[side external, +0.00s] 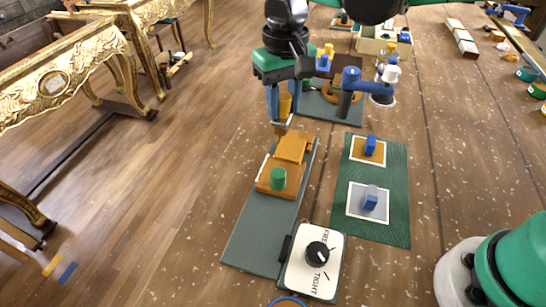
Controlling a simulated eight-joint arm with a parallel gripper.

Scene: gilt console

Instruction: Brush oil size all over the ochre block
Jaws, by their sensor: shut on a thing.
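The ochre block (292,147) lies on a long grey board (252,232) in the middle of the side external view. It looks stepped, with a lower near part and a raised far part, and a green knob (278,179) stands on the near part. My gripper (282,108) is above the block's far left end, pointing down. It is shut on a brush with a yellow handle (285,104). The brush's tip (281,129) is close to the block's far left edge; I cannot tell whether it touches. Oil size cannot be made out on the block.
A dial panel (301,277) marked FREE and TIGHT sits at the board's near end. Right of the board, a green mat (384,228) holds two framed squares with blue-handled pieces. Behind stands a holder with several tools (343,95). Gilt tables (62,78) stand at left.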

